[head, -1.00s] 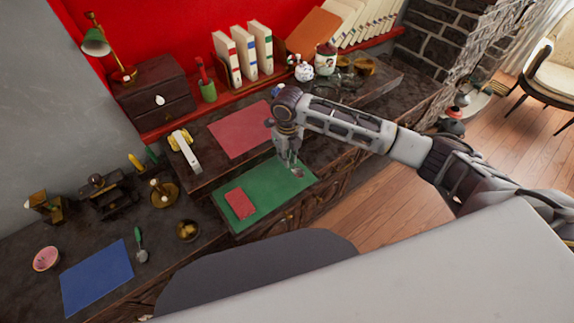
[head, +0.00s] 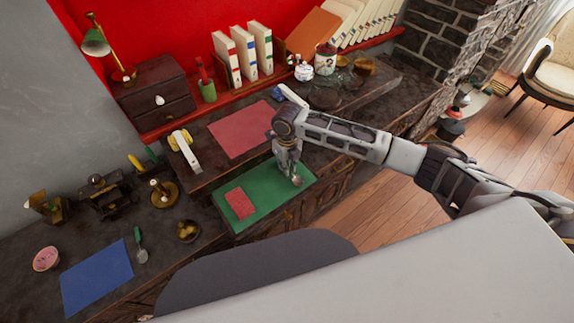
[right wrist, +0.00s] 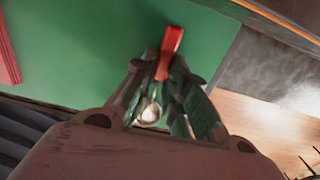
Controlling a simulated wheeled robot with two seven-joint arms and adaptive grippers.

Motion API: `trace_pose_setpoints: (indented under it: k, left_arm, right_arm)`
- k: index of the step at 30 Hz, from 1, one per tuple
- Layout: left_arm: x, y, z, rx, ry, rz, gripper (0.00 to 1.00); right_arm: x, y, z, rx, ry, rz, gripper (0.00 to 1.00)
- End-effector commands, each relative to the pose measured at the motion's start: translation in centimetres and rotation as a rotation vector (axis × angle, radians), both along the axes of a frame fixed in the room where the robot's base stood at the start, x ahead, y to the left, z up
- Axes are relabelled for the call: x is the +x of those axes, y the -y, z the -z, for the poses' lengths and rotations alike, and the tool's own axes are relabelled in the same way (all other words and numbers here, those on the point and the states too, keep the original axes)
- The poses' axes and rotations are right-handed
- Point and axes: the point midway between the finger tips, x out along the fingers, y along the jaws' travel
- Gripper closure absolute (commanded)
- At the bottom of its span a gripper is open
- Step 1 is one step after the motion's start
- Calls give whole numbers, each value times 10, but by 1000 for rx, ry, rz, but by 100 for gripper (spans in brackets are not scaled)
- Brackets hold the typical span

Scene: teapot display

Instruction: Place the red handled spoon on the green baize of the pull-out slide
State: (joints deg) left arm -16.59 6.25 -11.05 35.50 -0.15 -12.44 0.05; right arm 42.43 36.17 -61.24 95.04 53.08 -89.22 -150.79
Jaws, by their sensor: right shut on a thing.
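The red handled spoon is in my right gripper (head: 290,171), which is shut on it. In the right wrist view its red handle (right wrist: 170,48) stands out beyond the fingers (right wrist: 163,82), and its shiny bowl (right wrist: 149,111) shows between them. In the head view the spoon's bowl (head: 297,181) shows just beside the fingers. The gripper is low over the right part of the green baize (head: 268,197) of the pull-out slide. The baize also fills much of the right wrist view (right wrist: 90,50). I cannot tell whether the spoon touches it. My left gripper is not in view.
A red booklet (head: 240,203) lies on the left part of the baize. Behind the slide are a red mat (head: 238,130) and a white-handled object (head: 187,150). A brass bowl (head: 188,230), a green-handled spoon (head: 140,246) and a blue mat (head: 97,277) are to the left.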

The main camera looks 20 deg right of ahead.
Motion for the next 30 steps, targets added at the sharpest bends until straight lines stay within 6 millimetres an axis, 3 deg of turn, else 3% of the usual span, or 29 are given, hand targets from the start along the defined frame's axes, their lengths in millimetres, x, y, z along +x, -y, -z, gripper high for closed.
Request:
trace_pose_setpoints:
  k: [2,3,8,21,30]
  left_arm:
    - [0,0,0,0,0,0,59]
    - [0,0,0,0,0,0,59]
    - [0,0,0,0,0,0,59]
    - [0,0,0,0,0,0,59]
    - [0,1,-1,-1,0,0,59]
  right_arm:
    - [0,0,2,0,-1,0,100]
    - [0,0,2,0,0,0,83]
    - [0,0,2,0,0,0,64]
    - [0,0,-2,0,0,0,64]
    - [1,0,-29,1,2,-1,64]
